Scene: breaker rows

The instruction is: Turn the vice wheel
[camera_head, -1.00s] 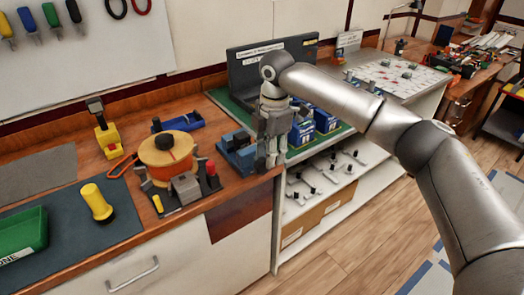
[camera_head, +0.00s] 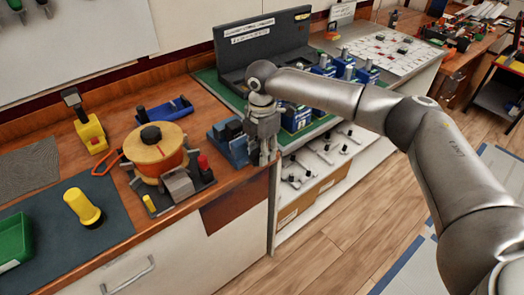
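A blue vice (camera_head: 236,151) with dark jaws stands on the wooden bench, near its right front corner. My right gripper (camera_head: 264,157) points down at the vice's right side, close beside it. I cannot tell whether it touches the vice. No vice wheel is clearly visible; the gripper covers that side. The fingers are small and partly merged in view, so their opening is unclear. My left gripper is out of view.
A round orange and yellow device (camera_head: 157,150) stands left of the vice, with a red-knobbed part (camera_head: 203,164) between them. A yellow flashlight (camera_head: 82,207) and a green bin (camera_head: 14,240) are farther left. Shelving (camera_head: 322,160) adjoins the bench on the right.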

